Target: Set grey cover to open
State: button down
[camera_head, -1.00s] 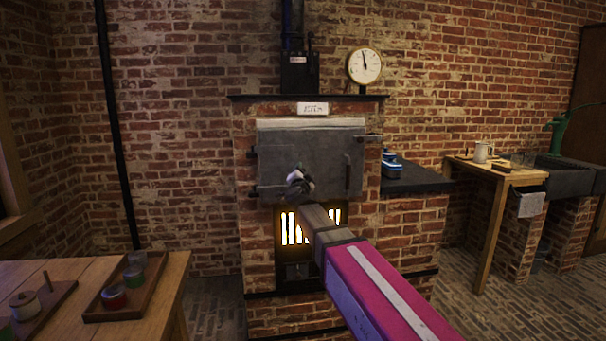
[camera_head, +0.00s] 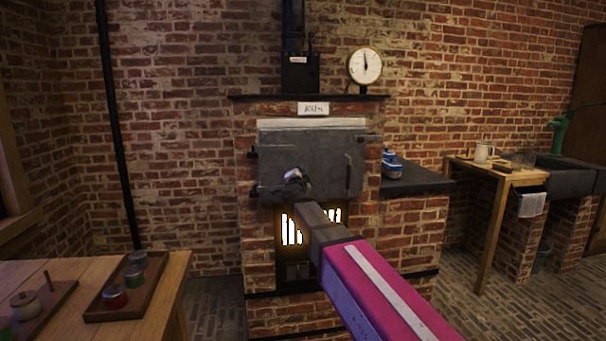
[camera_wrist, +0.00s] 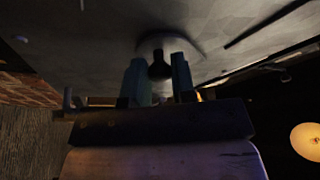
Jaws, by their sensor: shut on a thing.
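The grey cover (camera_head: 325,150) is a broad metal plate on the front of the brick furnace, above the glowing grate. It looks upright and across the opening; I cannot tell whether it stands slightly ajar. My gripper (camera_head: 298,180) is at its lower left part. In the wrist view my gripper (camera_wrist: 160,80) has its two fingers on either side of a dark knob (camera_wrist: 159,66), shut on it. The knob stands out from the grey cover (camera_wrist: 100,25), with a dark curved mark around it. My gripper hides part of the cover in the head view.
The glowing grate (camera_head: 291,229) lies just below the cover. A black shelf (camera_head: 308,97) with a dial (camera_head: 365,66) is above. A dark side counter (camera_head: 415,178) adjoins right. A wooden table (camera_head: 150,277) with a jar tray stands front left.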

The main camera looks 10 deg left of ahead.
aim_at(291, 160)
jog(key=a+r+m+g, duration=0.1)
jog(key=m, duration=0.2)
jog(key=a+r+m+g, duration=0.1)
jog(key=m, duration=0.3)
jog(key=s+a+r+m+g, duration=0.1)
jog(key=a+m+g, duration=0.1)
jog(key=m, duration=0.1)
jog(key=shift+r+m+h, duration=0.1)
jog(key=shift+m+h, duration=0.2)
jog(key=shift+m, duration=0.1)
jog(key=shift+s+a+r+m+g, duration=0.15)
jog(key=shift+r+m+g, duration=0.45)
jog(key=shift+m, duration=0.7)
jog(key=shift+r, duration=0.1)
jog(key=c, duration=0.9)
grip_release()
jog(key=shift+c, duration=0.2)
